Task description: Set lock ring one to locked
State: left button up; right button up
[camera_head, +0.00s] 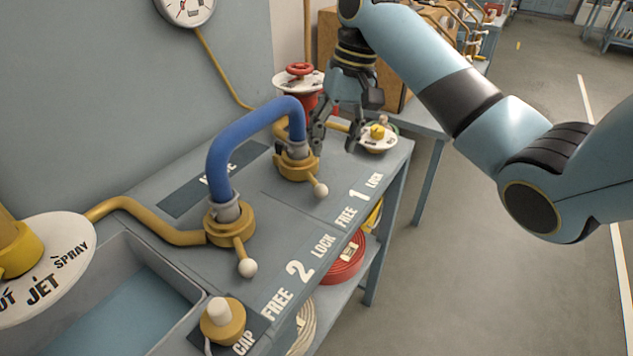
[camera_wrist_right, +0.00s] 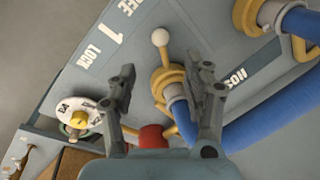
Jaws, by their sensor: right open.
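Lock ring one (camera_head: 297,167) is a yellow collar at the far end of the blue hose, beside the "1" label (camera_head: 357,194). Its short lever ends in a white knob (camera_head: 320,190) and points toward the FREE side of the label. My right gripper (camera_head: 334,146) is open and empty, its fingers pointing down just beside and above the ring. In the right wrist view, the ring (camera_wrist_right: 166,82) shows between the spread fingers (camera_wrist_right: 167,72), and its knob (camera_wrist_right: 160,37) lies beyond the fingertips. I see no contact. My left gripper is not in view.
Lock ring two (camera_head: 230,228) stands nearer, its lever also toward FREE. The blue hose (camera_head: 235,133) arches between the rings. A yellow-knobbed dial (camera_head: 378,143) and a red handwheel (camera_head: 299,70) stand behind. A cap (camera_head: 222,322) and basin (camera_head: 120,290) are near.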

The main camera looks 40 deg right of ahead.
aim_at(322, 185)
jog(key=f, duration=0.3)
jog(key=a+f, duration=0.1)
jog(key=f, duration=0.3)
jog(key=a+f, duration=0.1)
jog(key=f, duration=0.2)
jog(key=shift+w+f+b, duration=0.25)
jog(key=shift+b, duration=0.1)
grip_shut()
